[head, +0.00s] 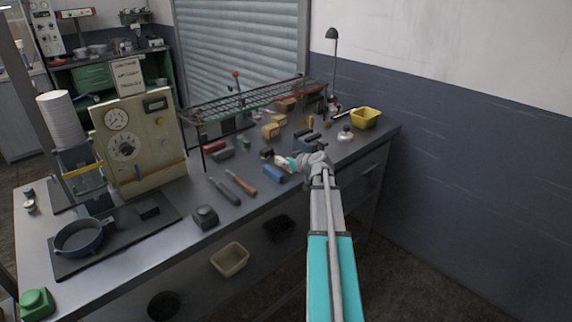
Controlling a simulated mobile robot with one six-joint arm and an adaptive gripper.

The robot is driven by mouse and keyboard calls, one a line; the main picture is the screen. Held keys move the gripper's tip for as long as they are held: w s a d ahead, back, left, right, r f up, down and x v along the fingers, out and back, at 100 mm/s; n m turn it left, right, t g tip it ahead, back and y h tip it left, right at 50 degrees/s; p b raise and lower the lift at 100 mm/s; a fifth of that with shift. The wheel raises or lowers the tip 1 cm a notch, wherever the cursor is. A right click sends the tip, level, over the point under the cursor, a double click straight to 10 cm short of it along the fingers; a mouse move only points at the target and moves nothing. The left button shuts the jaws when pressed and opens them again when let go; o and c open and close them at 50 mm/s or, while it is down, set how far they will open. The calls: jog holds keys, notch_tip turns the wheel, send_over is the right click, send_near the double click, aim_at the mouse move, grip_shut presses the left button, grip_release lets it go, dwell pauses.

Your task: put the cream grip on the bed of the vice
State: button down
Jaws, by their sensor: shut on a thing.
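My gripper (291,163) reaches over the bench from the right and is shut on a small cream piece, the cream grip (281,160). Part of the grip is hidden by the fingers. It is low over the bench top, and I cannot tell whether it touches anything below. A dark grey, blocky thing that looks like the vice (306,138) stands just behind and to the right of the gripper. Its bed is too small to make out. The grip is in front of it and to its left, apart from it.
A blue block (273,174) lies just in front of the gripper. Two handled tools (241,183) lie to the left. A wire rack (245,98) stands behind. Wooden blocks (271,130) and a yellow bin (365,118) stand farther back. A pan (79,237) is at far left.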

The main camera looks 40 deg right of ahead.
jog(key=shift+f, duration=0.25)
jog(key=shift+c, duration=2.2)
grip_release()
jog(key=p+v, duration=0.4)
jog(key=v, duration=1)
jog(key=shift+d+f+p, duration=0.15)
jog(key=shift+d+p, duration=0.15)
jog(key=shift+d, duration=0.05)
